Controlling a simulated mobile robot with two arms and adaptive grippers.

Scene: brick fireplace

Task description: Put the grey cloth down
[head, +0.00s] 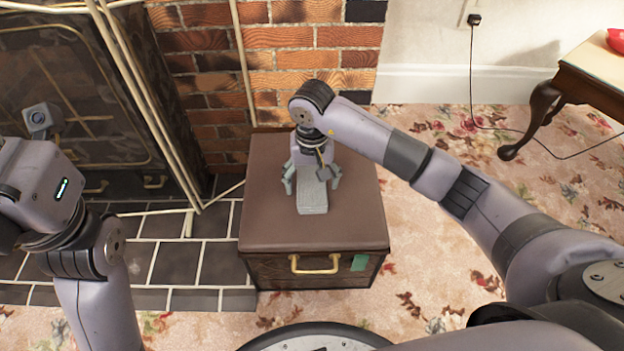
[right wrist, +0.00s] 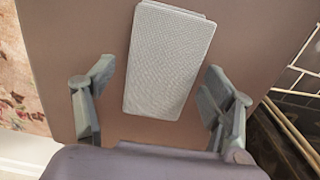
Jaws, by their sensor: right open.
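The grey cloth (head: 312,197) is a folded, light grey rectangle lying flat on the brown top of a box (head: 347,220). My right gripper (head: 311,184) is over the far end of the cloth, pointing down, with its fingers spread apart. In the right wrist view, the cloth (right wrist: 168,60) lies between the two open fingers of my right gripper (right wrist: 160,100), with a gap on each side. My left arm is at the left of the head view. Its gripper's fingers cannot be made out.
A wooden table (head: 590,85) stands at the far right. Floral carpet (head: 420,270) lies clear right of the box.

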